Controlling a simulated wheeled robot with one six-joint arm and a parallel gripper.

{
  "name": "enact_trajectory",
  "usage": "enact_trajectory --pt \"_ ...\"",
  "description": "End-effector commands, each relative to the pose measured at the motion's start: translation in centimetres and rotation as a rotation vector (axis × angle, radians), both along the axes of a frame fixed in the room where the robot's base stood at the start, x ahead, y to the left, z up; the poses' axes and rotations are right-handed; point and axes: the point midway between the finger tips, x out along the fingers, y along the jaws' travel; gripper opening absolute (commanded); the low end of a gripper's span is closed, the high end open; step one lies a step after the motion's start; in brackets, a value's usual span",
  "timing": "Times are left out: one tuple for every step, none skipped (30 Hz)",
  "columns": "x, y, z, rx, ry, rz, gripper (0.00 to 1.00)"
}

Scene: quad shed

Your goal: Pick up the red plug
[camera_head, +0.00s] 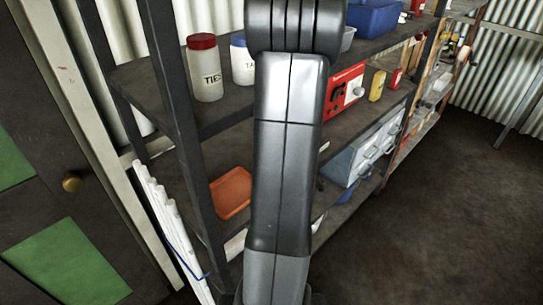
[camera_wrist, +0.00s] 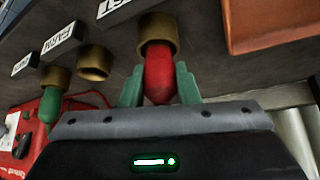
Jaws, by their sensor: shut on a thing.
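The red plug (camera_wrist: 158,72) shows in the wrist view, with its far end at a brass ring socket (camera_wrist: 158,34). My gripper (camera_wrist: 160,85) has its two green fingers on either side of the plug and is shut on it. The plug still meets the socket; I cannot tell how deep it sits. In the head view my own arm stands in the middle and hides the gripper and the plug.
In the wrist view an empty brass socket (camera_wrist: 94,62) and a green plug (camera_wrist: 50,104) lie to the left, near a red box (camera_wrist: 47,140). White labels mark the sockets. The head view shows an orange tray (camera_head: 232,193), a red-lidded jar (camera_head: 204,68) and white pipes (camera_head: 165,215).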

Motion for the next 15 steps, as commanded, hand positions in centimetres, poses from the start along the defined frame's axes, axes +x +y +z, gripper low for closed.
enact_trajectory --pt "0.0 0.0 0.2 0.0 0.0 0.0 0.05" --pt "0.0 0.0 0.4 0.0 0.0 0.0 0.05" --pt "0.0 0.0 0.5 0.0 0.0 0.0 0.05" --pt "0.0 0.0 0.7 0.0 0.0 0.0 0.05" --pt "0.0 0.0 0.9 0.0 0.0 0.0 0.05" --pt "0.0 0.0 1.2 0.0 0.0 0.0 0.05" --pt "0.0 0.0 1.5 0.0 0.0 0.0 0.05" --pt "0.0 0.0 1.7 0.0 -0.001 0.0 0.05" --pt "0.0 0.0 2.1 0.0 -0.001 0.0 0.05" --pt "0.0 0.0 1.4 0.003 -0.007 0.0 0.05" --pt "-0.1 0.0 1.1 0.006 -0.015 0.0 0.05" --pt "-0.2 0.0 1.0 0.011 -0.023 0.0 0.05" --pt "-0.2 0.0 1.0 0.015 -0.031 0.0 0.05" --pt "-0.2 0.0 1.0 0.017 -0.038 0.0 0.05" --pt "-0.3 -0.1 1.0 0.022 -0.048 0.0 0.05"
